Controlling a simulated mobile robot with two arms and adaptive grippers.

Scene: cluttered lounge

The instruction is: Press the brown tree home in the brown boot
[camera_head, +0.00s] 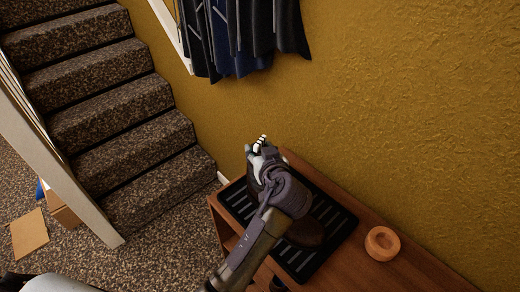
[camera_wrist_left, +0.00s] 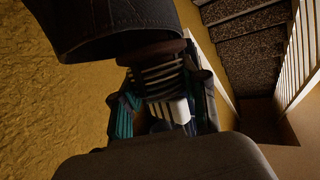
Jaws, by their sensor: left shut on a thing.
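My left gripper (camera_head: 261,152) is above the black tray, its arm crossing the cabinet top. In the left wrist view its fingers (camera_wrist_left: 163,92) are shut on the brown tree (camera_wrist_left: 152,52), a brown piece with a ribbed part. The tree's upper end in that picture meets the rim of the dark boot (camera_wrist_left: 105,28); how deep it sits inside is hidden. In the head view a dark brown rounded part of the boot (camera_head: 306,233) shows on the tray beside my arm; the gripper and arm hide the rest. My right gripper is not in view.
The black slatted tray (camera_head: 340,236) lies on a wooden cabinet (camera_head: 415,266) against the yellow wall. A round wooden ring-like object (camera_head: 382,243) stands right of the tray. Dark garments (camera_head: 245,35) hang above. Carpeted stairs (camera_head: 110,115) rise at the left.

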